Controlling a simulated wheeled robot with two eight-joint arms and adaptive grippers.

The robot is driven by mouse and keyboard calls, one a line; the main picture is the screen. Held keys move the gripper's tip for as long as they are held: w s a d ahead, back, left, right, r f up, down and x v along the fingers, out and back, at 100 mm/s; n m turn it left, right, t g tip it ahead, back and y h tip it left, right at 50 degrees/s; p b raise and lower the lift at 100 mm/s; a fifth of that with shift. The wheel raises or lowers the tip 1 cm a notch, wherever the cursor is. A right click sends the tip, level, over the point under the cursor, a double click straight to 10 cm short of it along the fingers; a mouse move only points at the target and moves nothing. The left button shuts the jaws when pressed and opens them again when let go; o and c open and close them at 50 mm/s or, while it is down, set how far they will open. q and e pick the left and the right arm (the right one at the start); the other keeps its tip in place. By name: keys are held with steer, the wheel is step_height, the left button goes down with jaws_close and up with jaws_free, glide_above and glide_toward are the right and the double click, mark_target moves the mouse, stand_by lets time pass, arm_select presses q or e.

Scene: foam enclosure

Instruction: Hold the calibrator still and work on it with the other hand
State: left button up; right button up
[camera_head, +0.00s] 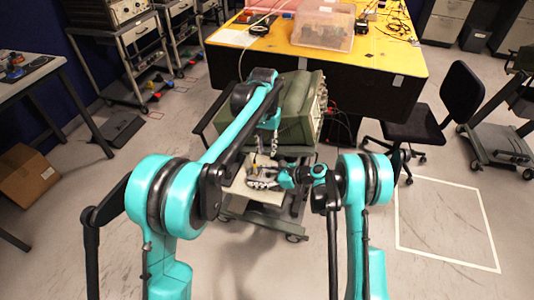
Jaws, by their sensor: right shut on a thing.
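A small grey thing with a yellowish part (257,172), perhaps the calibrator, is on the pale front shelf (250,193) of a cart. It is small and partly covered, so its details are unclear. My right gripper (277,178) reaches in from the right at shelf height and is shut on this thing. My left gripper (272,151) hangs down from above, close over the shelf and just above the right one. Its fingers are too small to tell open from shut, or whether they touch anything.
A large olive-green instrument (296,112) stands on the cart right behind the grippers. A yellow-topped table (380,55) with a clear plastic box (324,26) is beyond. A black chair (462,95) stands right. The floor within the white outline (445,220) is clear.

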steer(key=shift+f, duration=0.1)
steer(key=o, duration=1.5)
steer(key=shift+d, duration=0.1)
